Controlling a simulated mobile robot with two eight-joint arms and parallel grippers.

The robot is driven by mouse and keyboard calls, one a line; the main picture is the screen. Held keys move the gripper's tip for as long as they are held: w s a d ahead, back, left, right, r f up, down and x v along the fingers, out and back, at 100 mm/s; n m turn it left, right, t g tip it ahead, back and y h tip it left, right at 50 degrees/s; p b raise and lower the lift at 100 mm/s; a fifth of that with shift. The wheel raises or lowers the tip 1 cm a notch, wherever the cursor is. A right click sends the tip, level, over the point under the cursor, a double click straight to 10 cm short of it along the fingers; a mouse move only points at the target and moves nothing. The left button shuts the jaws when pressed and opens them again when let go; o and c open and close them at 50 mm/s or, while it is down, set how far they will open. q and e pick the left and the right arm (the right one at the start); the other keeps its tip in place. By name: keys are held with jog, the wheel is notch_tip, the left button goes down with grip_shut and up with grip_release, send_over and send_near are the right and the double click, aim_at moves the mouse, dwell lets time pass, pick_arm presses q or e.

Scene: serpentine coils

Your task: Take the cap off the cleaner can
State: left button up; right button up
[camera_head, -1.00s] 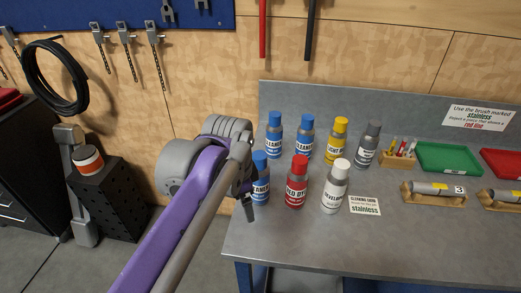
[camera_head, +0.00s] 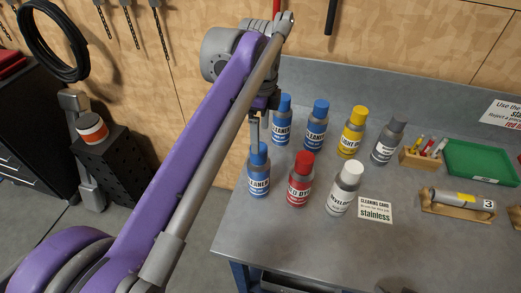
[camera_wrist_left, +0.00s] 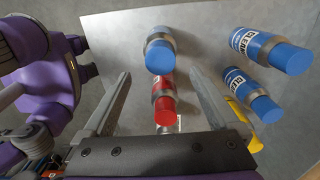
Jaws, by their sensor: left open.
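Three blue-capped cleaner cans stand upright on the grey bench: one at the front left (camera_head: 259,182), one behind it (camera_head: 281,130) and one farther right (camera_head: 316,132). The front can's blue cap (camera_head: 259,155) is on. My left gripper (camera_head: 256,138) points down just above this cap, open and empty. In the left wrist view, the front can's cap (camera_wrist_left: 160,56) shows between the open fingers (camera_wrist_left: 161,76), beyond their tips. The other two cans (camera_wrist_left: 248,92) lie outside the right finger there. My right gripper is not in view.
A red-capped can (camera_head: 299,185) stands close right of the front cleaner can, then a white-capped can (camera_head: 343,190). Yellow-capped (camera_head: 352,135) and grey-capped (camera_head: 387,144) cans stand behind. A sign card (camera_head: 375,209) lies to the right. The bench front is clear.

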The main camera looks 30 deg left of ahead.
aim_at(260, 158)
pick_arm(q)
jog(key=shift+s+f, duration=0.2)
jog(key=shift+f, duration=0.3)
jog(key=f, duration=0.5)
jog(key=shift+w+a+f, duration=0.15)
jog(key=shift+a+f, duration=0.1)
jog(key=shift+f, duration=0.05)
